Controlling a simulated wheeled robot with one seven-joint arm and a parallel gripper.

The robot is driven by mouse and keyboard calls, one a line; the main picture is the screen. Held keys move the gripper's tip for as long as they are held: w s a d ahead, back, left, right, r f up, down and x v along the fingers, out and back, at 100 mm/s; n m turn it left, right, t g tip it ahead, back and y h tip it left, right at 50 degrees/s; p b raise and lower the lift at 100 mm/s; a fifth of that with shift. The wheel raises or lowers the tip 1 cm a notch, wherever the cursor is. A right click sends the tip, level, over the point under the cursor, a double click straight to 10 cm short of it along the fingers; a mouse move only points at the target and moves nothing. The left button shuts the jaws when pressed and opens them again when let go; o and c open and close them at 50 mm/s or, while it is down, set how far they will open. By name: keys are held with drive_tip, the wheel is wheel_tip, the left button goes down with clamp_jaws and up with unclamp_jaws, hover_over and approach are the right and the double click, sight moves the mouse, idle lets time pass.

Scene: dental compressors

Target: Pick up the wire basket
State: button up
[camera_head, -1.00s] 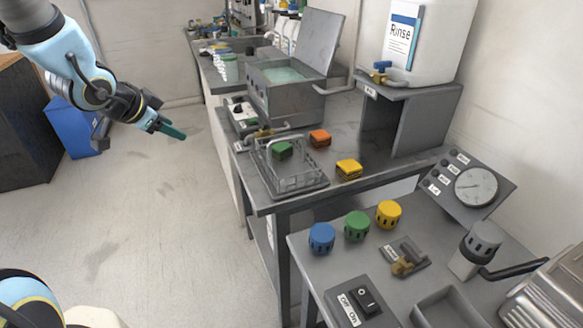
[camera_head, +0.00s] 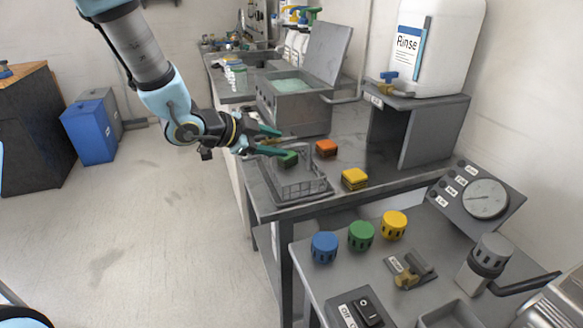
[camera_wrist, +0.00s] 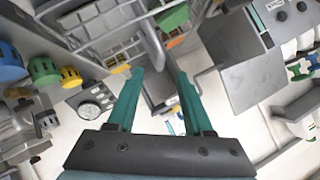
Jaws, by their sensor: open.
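The wire basket (camera_head: 298,184) is a grey mesh box with a raised handle. It stands upright near the left end of the metal table, beside a green block (camera_head: 288,159). My gripper (camera_head: 272,141) has two teal fingers, spread apart and empty, at the basket's upper left, near its handle. The fingers overlap the handle in the head view, so I cannot tell whether they touch it.
An orange block (camera_head: 326,149) and a yellow block (camera_head: 355,179) sit right of the basket. An open metal bath (camera_head: 296,108) stands behind it. A white rinse container (camera_head: 450,50) is on a raised shelf.

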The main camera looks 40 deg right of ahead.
sight(289, 146)
drive_tip(key=shift+p+x, duration=0.35)
drive_tip(key=shift+x, duration=1.6)
drive_tip(key=shift+c, duration=0.3)
clamp_jaws()
